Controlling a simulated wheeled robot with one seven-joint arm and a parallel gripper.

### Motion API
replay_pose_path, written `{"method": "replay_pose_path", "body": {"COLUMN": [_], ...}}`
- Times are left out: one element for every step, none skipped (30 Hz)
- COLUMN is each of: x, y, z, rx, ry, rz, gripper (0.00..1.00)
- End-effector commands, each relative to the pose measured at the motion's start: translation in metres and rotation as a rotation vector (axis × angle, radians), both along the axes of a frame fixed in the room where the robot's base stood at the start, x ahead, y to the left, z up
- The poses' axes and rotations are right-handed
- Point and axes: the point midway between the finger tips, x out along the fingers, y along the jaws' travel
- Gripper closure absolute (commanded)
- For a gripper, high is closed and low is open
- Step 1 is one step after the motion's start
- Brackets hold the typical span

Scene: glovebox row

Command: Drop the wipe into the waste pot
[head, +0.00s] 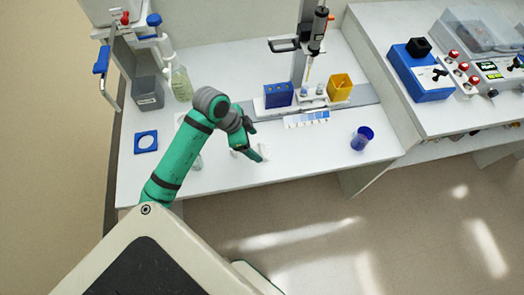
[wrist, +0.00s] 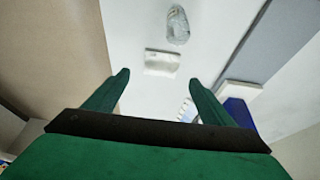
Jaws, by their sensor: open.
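The wipe, a small white rectangle (wrist: 162,63), lies flat on the white bench in the wrist view, ahead of and between my fingertips. In the head view my gripper largely hides that spot. My gripper (wrist: 158,80) is open and empty, with one green finger on each side; it also shows low over the bench in the head view (head: 258,154). A small round blue pot (head: 361,138) stands at the bench's front right. A grey square bin (head: 147,93) with a label stands at the back left. I cannot tell for certain which is the waste pot.
A clear object (wrist: 178,25) lies just beyond the wipe. A stand with a blue rack (head: 278,95) and a yellow box (head: 340,87) is behind my gripper. A clear bottle (head: 181,83) and a blue square frame (head: 146,141) are left. Bench between gripper and blue pot is mostly clear.

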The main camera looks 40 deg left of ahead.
Motion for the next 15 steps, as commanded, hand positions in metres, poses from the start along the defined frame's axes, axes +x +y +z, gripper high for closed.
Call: {"method": "replay_pose_path", "body": {"x": [0.001, 0.002, 0.003, 0.003, 0.003, 0.004, 0.005, 0.006, 0.008, 0.009, 0.011, 0.012, 0.014, 0.015, 0.016], "y": [-0.002, -0.002, -0.002, -0.003, -0.003, -0.004, -0.004, -0.005, -0.006, -0.007, -0.008, -0.009, -0.010, -0.011, -0.011], "z": [-0.004, -0.006, -0.008, -0.009, -0.010, -0.013, -0.015, -0.018, -0.023, -0.027, -0.031, -0.036, -0.040, -0.044, -0.048], "rx": [-0.001, -0.001, -0.001, 0.000, 0.000, 0.000, -0.002, -0.002, -0.002, -0.003, -0.003, -0.003, -0.003, -0.003, -0.002], "ry": [0.000, 0.000, -0.001, -0.001, -0.001, -0.001, -0.001, -0.001, -0.001, -0.001, -0.001, -0.001, -0.001, -0.001, -0.001], "rz": [0.000, 0.000, 0.000, 0.000, 0.000, 0.001, 0.001, 0.001, 0.001, 0.001, 0.001, 0.001, 0.001, 0.001, 0.002], "gripper": [0.23, 0.23, 0.23, 0.23, 0.23, 0.23, 0.23, 0.23, 0.23, 0.23, 0.23, 0.23, 0.23, 0.23, 0.23]}}
